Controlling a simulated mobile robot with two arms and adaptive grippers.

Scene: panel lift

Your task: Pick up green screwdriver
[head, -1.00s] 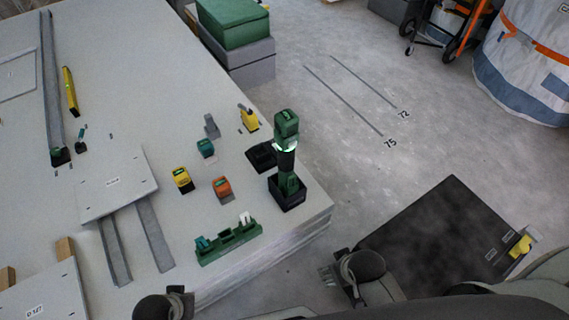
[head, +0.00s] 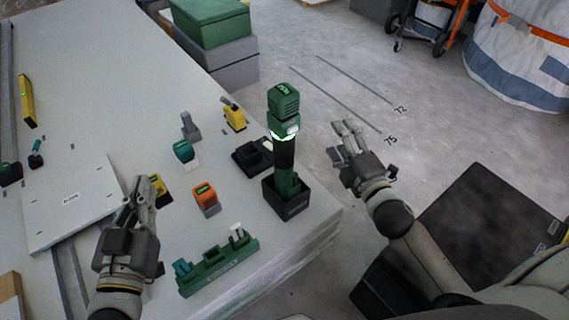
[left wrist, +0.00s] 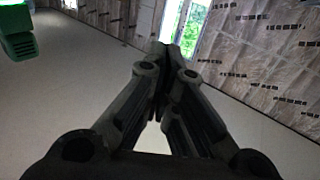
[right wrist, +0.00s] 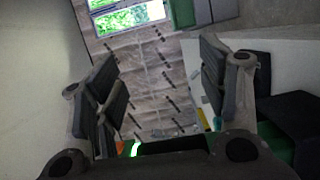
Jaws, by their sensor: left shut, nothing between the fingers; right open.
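The green screwdriver (head: 284,105) is a tall green and black tool with a lit ring around its middle. It stands upright in a square black holder (head: 287,202) at the near right corner of the stack of pale panels (head: 120,75). My right gripper (head: 348,130) is open and empty, to the right of the screwdriver and apart from it, beyond the stack's edge. Its spread fingers show in the right wrist view (right wrist: 160,72). My left gripper (head: 142,188) is shut and empty, left of the screwdriver over the panels; its fingers meet in the left wrist view (left wrist: 168,60).
An orange block (head: 206,200), a teal block (head: 183,151), a yellow tool (head: 234,117) and a black dock (head: 248,157) stand near the holder. A green rack (head: 218,266) lies at the near edge. Green and grey boxes (head: 212,22) stand behind.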

